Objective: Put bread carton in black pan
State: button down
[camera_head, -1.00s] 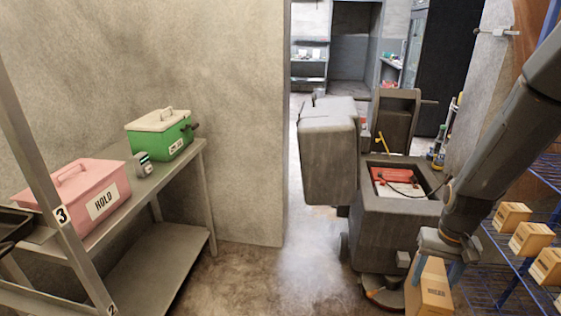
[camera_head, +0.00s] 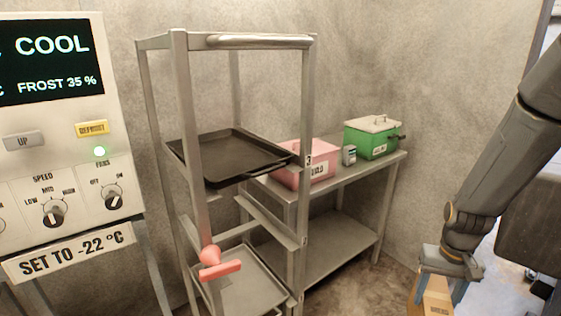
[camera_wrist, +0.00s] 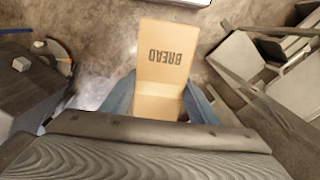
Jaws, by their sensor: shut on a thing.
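The bread carton (camera_wrist: 160,60) is a tan cardboard box marked BREAD in the wrist view. My gripper (camera_wrist: 158,105) is shut on it, with blue fingers on both sides. In the head view my gripper (camera_head: 436,280) is at the lower right, and the carton (camera_head: 433,300) hangs below it, cut off by the frame edge. The black pan (camera_head: 228,153) is a shallow dark tray lying flat on the upper level of a metal rack. It looks empty. The gripper and carton are to the right of the rack, apart from the pan.
The metal rack (camera_head: 180,90) has posts around the pan and a lower grey tray (camera_head: 245,290). A table behind holds a pink box (camera_head: 290,178), a small grey device (camera_head: 349,155) and a green box (camera_head: 372,143). A control panel (camera_head: 60,150) stands at left.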

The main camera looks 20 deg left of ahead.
aim_at(236, 162)
jog(key=u, duration=1.4)
